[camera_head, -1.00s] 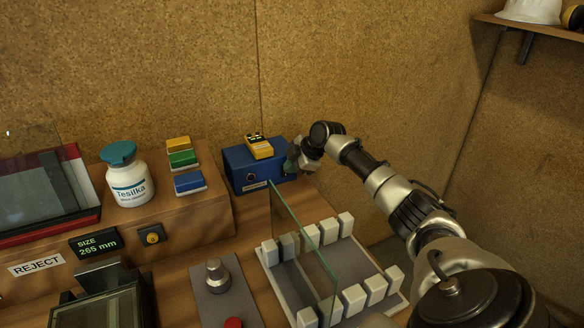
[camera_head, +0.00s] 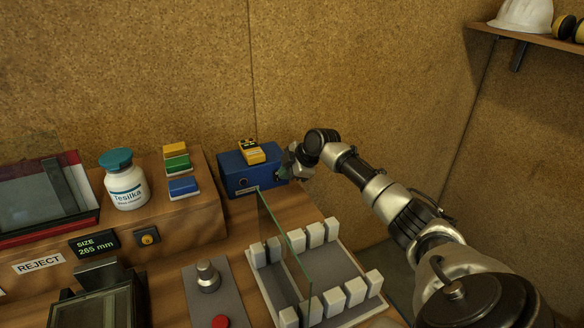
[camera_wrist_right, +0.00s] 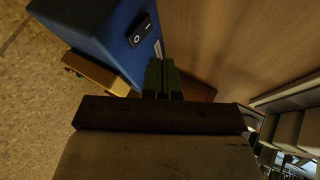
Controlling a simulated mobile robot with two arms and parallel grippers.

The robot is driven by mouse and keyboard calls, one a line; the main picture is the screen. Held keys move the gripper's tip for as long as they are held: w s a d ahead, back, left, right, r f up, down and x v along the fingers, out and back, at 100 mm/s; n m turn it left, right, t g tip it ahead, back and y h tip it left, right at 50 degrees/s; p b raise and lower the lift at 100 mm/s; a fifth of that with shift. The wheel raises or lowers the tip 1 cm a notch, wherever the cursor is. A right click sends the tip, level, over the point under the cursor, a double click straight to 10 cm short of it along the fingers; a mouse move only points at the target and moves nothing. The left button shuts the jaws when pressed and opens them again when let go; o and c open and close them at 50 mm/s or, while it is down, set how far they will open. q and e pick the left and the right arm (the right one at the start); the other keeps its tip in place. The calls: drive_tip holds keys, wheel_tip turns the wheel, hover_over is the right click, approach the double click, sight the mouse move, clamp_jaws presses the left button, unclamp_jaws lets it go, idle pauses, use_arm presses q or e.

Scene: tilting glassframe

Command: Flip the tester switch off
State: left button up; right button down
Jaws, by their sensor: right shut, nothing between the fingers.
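The tester is a blue box (camera_head: 238,181) at the back of the bench, against the corkboard wall. A yellow handheld device (camera_head: 250,152) lies on its top. In the right wrist view a black rocker switch (camera_wrist_right: 139,31) with white marks sits on the end face of the blue box (camera_wrist_right: 92,28). My right gripper (camera_head: 287,172) is at the right end of the box, and its tip is partly hidden in the head view. In the wrist view its greenish fingers (camera_wrist_right: 162,66) are together and empty, close to the switch and slightly to its right. My left gripper is not in view.
A glass pane (camera_head: 282,250) stands upright in a rack with white blocks (camera_head: 333,294) in front of the box. A white bottle (camera_head: 124,187) and coloured blocks (camera_head: 178,163) stand on the raised shelf at left. A shelf with a helmet (camera_head: 526,15) is at upper right.

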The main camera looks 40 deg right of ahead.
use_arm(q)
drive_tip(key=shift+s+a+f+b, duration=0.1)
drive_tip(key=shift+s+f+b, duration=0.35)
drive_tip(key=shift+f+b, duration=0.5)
use_arm(e)
drive_tip(key=w+r+v, duration=0.1)
drive_tip(key=v, duration=0.9)
drive_tip(key=shift+w+d, duration=0.35)
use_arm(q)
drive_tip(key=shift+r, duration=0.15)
use_arm(e)
drive_tip(key=shift+f, duration=0.1)
